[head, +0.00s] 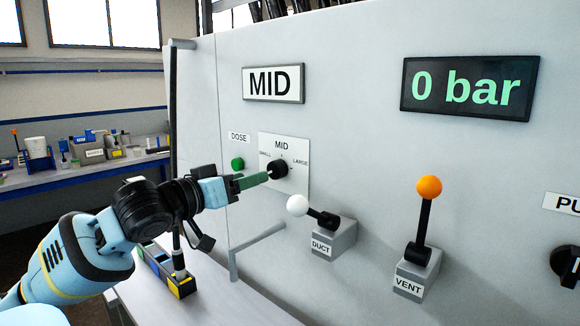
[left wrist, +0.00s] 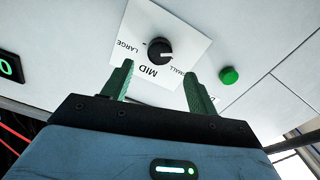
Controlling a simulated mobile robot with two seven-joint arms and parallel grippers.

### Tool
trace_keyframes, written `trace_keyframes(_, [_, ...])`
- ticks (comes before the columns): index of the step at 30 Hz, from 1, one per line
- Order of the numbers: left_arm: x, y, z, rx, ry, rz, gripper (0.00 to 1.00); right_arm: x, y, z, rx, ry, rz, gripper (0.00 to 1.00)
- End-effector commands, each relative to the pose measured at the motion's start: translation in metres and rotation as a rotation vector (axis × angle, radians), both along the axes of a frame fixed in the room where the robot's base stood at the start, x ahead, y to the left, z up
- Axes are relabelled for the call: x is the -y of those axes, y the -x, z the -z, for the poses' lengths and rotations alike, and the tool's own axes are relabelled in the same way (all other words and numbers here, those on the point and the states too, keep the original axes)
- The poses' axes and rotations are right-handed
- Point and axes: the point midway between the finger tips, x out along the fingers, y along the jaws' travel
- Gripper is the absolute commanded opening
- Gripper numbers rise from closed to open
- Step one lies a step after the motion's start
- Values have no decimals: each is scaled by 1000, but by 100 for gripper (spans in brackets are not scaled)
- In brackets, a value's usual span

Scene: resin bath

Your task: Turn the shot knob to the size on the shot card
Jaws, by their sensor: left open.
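The shot card (head: 273,83) on the grey panel reads MID. Below it the black shot knob (head: 278,168) sits on a white dial plate (head: 298,183) marked SMALL, MID and LARGE. The knob also shows in the left wrist view (left wrist: 160,51), where the plate appears upside down. A pale mark on the knob there lies toward the SMALL side. My left gripper (head: 268,175) is close to the knob and partly overlaps it in the head view. In the left wrist view its green fingers (left wrist: 158,72) are open and empty, with the knob beyond the gap. I cannot see any contact.
A green DOSE button (head: 237,164) is left of the plate. The white-tipped DUCT lever (head: 298,206) and orange-tipped VENT lever (head: 429,186) stick out at lower right. A grey handle bar (head: 258,238) is below my gripper. A display (head: 470,88) reads 0 bar.

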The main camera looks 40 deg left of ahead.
Motion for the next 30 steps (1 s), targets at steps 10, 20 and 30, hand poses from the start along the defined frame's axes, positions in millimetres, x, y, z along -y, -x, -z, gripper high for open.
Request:
trace_keyframes(10, [1,-6,0,0,0,0,59,-1,14,8,-31,-2,0,36])
trace_keyframes(20, [3,-33,-1,3,1,0,59,-2,10,5,-22,-2,0,36])
trace_keyframes(30, [3,-53,-1,3,0,-3,59,-2,6,1,-10,-2,0,36])
